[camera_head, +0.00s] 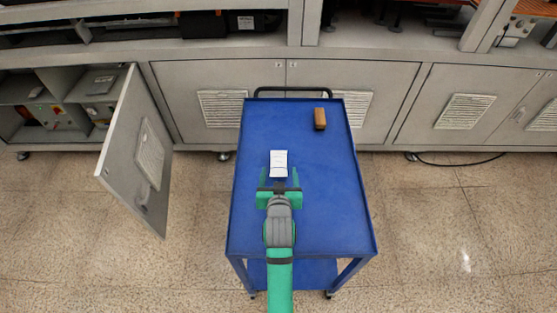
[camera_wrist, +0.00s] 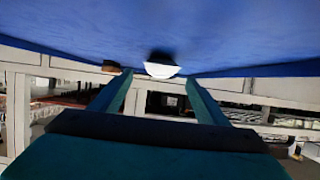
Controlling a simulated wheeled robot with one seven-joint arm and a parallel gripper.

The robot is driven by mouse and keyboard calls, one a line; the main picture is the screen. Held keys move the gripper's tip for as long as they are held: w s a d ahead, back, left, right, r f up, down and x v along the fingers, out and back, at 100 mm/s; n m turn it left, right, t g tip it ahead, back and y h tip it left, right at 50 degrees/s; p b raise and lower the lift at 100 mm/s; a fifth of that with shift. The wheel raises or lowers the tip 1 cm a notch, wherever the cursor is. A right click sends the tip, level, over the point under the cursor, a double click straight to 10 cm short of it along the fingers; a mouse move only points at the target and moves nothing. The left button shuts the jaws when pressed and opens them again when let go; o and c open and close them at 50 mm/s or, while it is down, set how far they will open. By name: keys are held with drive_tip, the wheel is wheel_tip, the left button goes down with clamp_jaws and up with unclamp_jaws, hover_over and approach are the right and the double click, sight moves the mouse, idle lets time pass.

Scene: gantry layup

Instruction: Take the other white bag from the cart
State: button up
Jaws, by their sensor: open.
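One white bag (camera_head: 279,160) lies on the blue top of the cart (camera_head: 320,200), left of its middle. My gripper (camera_head: 279,174) is over the cart top, its green fingers open, one on each side of the bag's near end. In the wrist view the white bag (camera_wrist: 162,69) shows just beyond and between the two open fingertips (camera_wrist: 158,82). Nothing is held. I cannot tell whether the fingers touch the bag.
A brown block (camera_head: 320,118) stands on the cart's far right part. The cart's black handle (camera_head: 292,91) faces the grey cabinets (camera_head: 350,100). A cabinet door (camera_head: 140,155) hangs open at the left. The cart top right of my gripper is clear.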

sight(279, 166)
drive_tip(key=shift+x, duration=3.75)
drive_tip(key=shift+r, duration=0.15)
drive_tip(key=c, duration=1.2)
